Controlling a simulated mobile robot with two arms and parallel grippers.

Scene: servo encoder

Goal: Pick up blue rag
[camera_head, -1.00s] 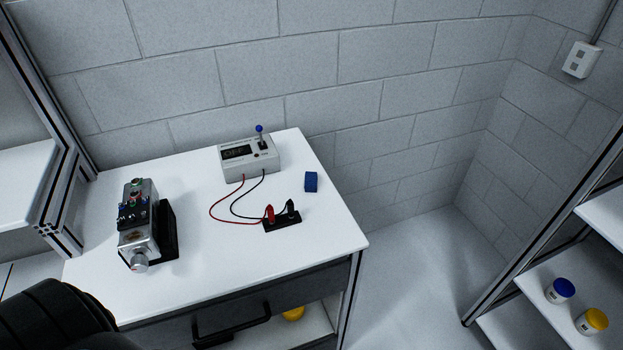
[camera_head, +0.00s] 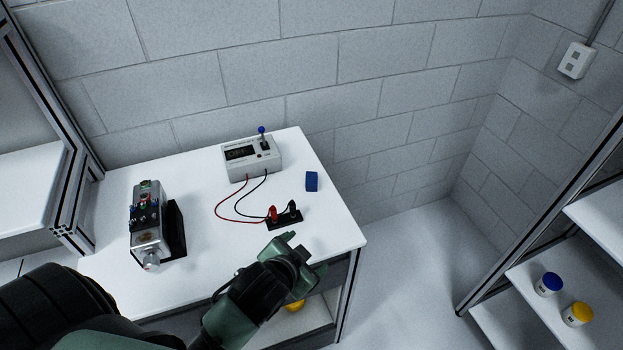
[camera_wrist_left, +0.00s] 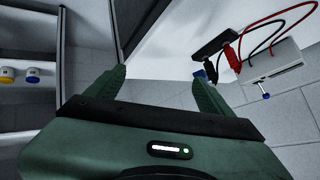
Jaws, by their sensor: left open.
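The blue rag (camera_head: 311,181) is a small folded block lying on the white tabletop (camera_head: 335,225), near its right edge. In the left wrist view, a blue patch (camera_wrist_left: 211,70) beside the red plug appears to be the rag, partly hidden by a finger. My left gripper (camera_head: 304,259) is open and empty at the table's front edge, nearer to me than the rag and apart from it. Its two green fingers also show spread in the left wrist view (camera_wrist_left: 158,78). My right gripper is not in view.
A meter (camera_head: 252,158) with a blue-knobbed lever stands left of the rag. Red and black wires run to a black terminal block (camera_head: 284,218) between gripper and rag. A metal servo device (camera_head: 148,222) stands at left. Shelves at right hold jars (camera_head: 549,284).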

